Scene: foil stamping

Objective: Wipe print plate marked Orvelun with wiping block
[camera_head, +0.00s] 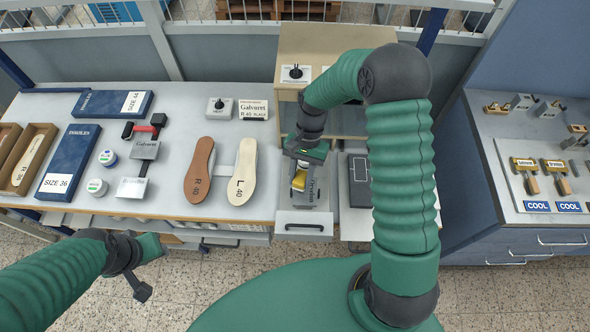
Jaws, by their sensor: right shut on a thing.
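The print plate marked Orvelun (311,190) is a grey plate lying in the machine at the centre, its lettering running upright along its right side. The wiping block (299,181) shows as a small yellow and white piece over the left part of this plate. My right gripper (302,166) reaches down from above and is shut on the wiping block. The gripper hides part of the block and of the plate's far end; whether block and plate touch is unclear. My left gripper (146,272) hangs at the lower left in front of the table edge, away from both; its jaw opening is unclear.
Two insoles (242,172) lie left of the machine. A dark pad (359,181) lies right of the plate. A side bench holds a cooling tray (545,208).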

